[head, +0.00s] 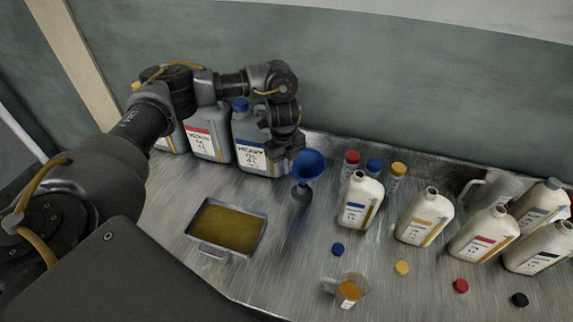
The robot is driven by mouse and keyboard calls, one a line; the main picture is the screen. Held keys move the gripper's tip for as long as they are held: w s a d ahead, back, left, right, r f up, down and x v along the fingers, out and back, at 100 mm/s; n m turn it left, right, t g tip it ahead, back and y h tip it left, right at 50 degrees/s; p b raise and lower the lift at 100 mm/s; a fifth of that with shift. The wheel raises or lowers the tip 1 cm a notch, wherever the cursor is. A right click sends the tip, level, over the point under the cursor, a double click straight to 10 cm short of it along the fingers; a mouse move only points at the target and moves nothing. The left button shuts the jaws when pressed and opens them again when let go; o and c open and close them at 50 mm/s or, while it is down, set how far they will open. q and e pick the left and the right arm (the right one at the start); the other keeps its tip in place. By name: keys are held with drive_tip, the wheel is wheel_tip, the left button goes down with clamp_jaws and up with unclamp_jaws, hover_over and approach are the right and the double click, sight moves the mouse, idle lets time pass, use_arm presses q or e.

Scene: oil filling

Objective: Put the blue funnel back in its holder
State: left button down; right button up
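The blue funnel (308,165) is upright near the middle of the table, its wide mouth facing up. A small dark grey piece (302,194) shows directly under it; I cannot tell whether this is the holder or part of the funnel. My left gripper (287,153) reaches down from above at the funnel's left rim, touching it or very close. The fingertips are small and dark, so whether they are shut on the rim is unclear. My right gripper is out of view.
Large grey jugs (208,133) stand behind my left arm. A metal tray of yellow oil (258,238) lies front left of the funnel. Capped containers (351,166), white bottles (359,200), loose caps (402,268) and a measuring cup (349,291) occupy the right side.

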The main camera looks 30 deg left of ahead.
use_arm(q)
drive_tip(key=shift+f, duration=0.15)
drive_tip(key=shift+f+b, duration=0.35)
drive_tip(key=shift+f, duration=0.5)
drive_tip(key=shift+f+b, duration=0.4)
drive_tip(key=shift+f, duration=0.2)
drive_tip(key=c, duration=2.1)
unclamp_jaws()
drive_tip(key=shift+c, duration=0.2)
drive_tip(key=o, duration=0.5)
drive_tip(key=shift+o, duration=0.2)
wheel_tip(320, 180, up, 11)
drive_tip(key=shift+s+a, duration=0.15)
drive_tip(key=shift+a, duration=0.15)
